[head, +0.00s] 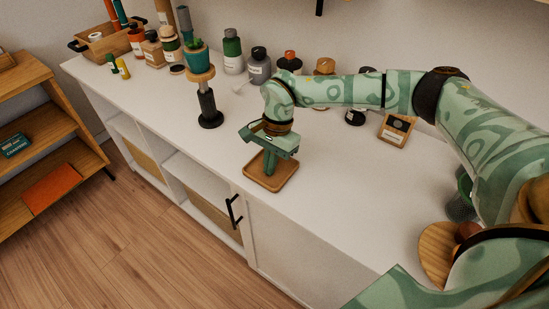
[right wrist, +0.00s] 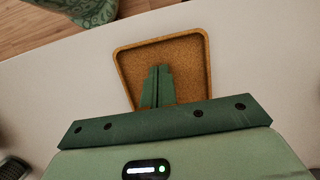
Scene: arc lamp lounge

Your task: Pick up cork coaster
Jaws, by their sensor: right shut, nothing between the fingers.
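The cork coaster (head: 283,181) is a square tan piece with a raised wooden rim, lying flat near the front edge of the white cabinet top. In the right wrist view the coaster (right wrist: 187,55) shows its speckled cork inside. My right gripper (head: 269,172) points down over the coaster, with its fingers together and nothing between them. In the right wrist view the closed fingertips (right wrist: 158,70) lie over the cork area, inside the rim. I cannot tell whether they touch the cork. My left gripper is not in view.
The white cabinet top (head: 335,215) is clear right of the coaster. A dark stand with a potted plant (head: 197,57) is to its left. Several bottles line the back. A framed wooden item (head: 396,129) lies behind right. A round wooden board (head: 437,252) is at the near right.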

